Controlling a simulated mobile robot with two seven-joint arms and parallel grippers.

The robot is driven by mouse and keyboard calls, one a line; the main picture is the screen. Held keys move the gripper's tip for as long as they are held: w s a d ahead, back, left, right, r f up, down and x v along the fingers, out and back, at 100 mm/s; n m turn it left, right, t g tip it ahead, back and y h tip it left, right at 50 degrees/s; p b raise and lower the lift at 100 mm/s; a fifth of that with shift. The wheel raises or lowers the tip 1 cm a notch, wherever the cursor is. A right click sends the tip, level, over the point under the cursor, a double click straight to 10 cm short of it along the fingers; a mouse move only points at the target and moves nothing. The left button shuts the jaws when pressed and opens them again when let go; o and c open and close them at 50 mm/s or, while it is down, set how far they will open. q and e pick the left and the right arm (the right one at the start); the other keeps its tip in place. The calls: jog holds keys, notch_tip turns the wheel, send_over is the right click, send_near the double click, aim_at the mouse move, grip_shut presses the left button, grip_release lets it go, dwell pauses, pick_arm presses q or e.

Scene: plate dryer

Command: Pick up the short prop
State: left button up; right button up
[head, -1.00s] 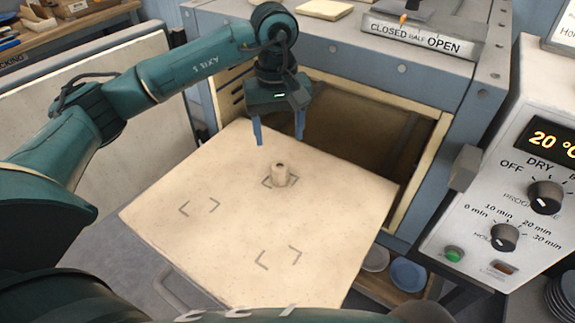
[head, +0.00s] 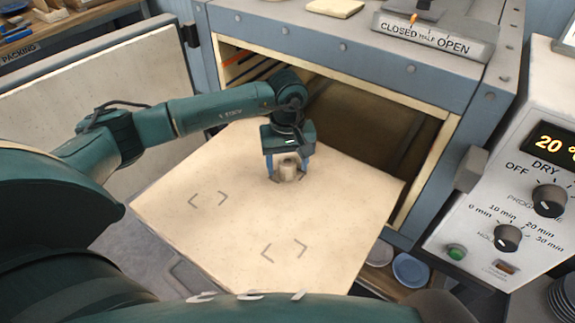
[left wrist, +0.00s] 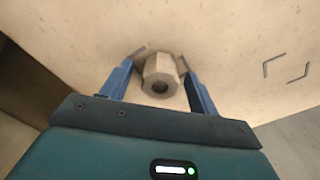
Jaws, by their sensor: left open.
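In the left wrist view the prop (left wrist: 160,77) sits between the two open fingers (left wrist: 160,92), with a gap visible on both sides. My right gripper is not in view.
The dryer's open chamber (head: 370,125) lies behind the board. A control panel (head: 510,215) with knobs stands at the right. Two further sets of corner marks on the board are empty. Plates (head: 410,270) sit on a shelf below.

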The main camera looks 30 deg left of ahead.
pick_arm(q)
jog(key=shift+f, duration=0.35)
jog(key=shift+c, duration=0.3)
jog(key=c, duration=1.1)
